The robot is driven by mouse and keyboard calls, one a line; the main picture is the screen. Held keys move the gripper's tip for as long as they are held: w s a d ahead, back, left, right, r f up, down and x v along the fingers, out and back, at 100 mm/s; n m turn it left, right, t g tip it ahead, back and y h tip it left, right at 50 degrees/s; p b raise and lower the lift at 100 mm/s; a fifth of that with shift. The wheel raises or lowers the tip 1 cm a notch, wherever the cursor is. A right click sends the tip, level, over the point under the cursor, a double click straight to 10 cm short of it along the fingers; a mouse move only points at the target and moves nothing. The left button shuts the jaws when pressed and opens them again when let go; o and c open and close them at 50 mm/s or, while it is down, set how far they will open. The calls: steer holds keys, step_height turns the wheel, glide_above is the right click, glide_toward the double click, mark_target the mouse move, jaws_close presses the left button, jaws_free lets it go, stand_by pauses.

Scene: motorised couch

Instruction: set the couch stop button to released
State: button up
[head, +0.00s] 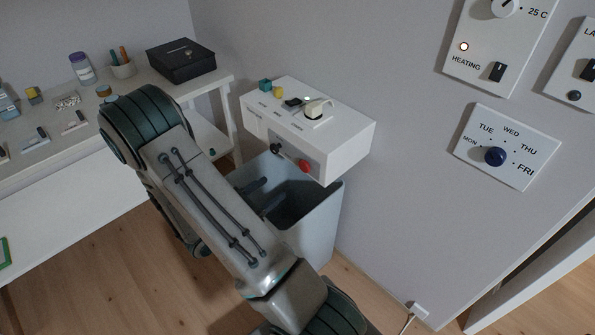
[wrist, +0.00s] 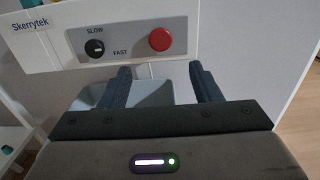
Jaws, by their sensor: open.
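The red round stop button (head: 304,165) sits on the grey front panel of a white wall-mounted control box (head: 345,149). In the wrist view the red button (wrist: 160,39) is above and beyond my fingertips, roughly centred between them. I cannot tell whether it is pressed in or out. My gripper (wrist: 160,69) is open and empty, its two dark fingers apart, pointing toward the box's lower edge. It does not appear to touch the button. In the head view my arm partly hides the gripper; the dark fingers show over the bin.
A black SLOW/FAST knob (wrist: 94,48) is left of the button. A grey bin (head: 325,220) stands below. A shelf with a black box (head: 181,60) is left; wall panels with dials (head: 507,145) are right.

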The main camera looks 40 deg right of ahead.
mark_target(303, 167)
steer(key=d, duration=1.1)
steer(key=shift+w, duration=0.4)
steer(key=c, duration=1.2)
steer(key=shift+a, duration=0.55)
jaws_close()
steer(key=o, duration=1.2)
jaws_free()
steer(key=shift+a, duration=0.1)
steer(key=shift+c, duration=0.2)
steer(key=shift+o, duration=0.2)
steer(key=shift+a, duration=0.1)
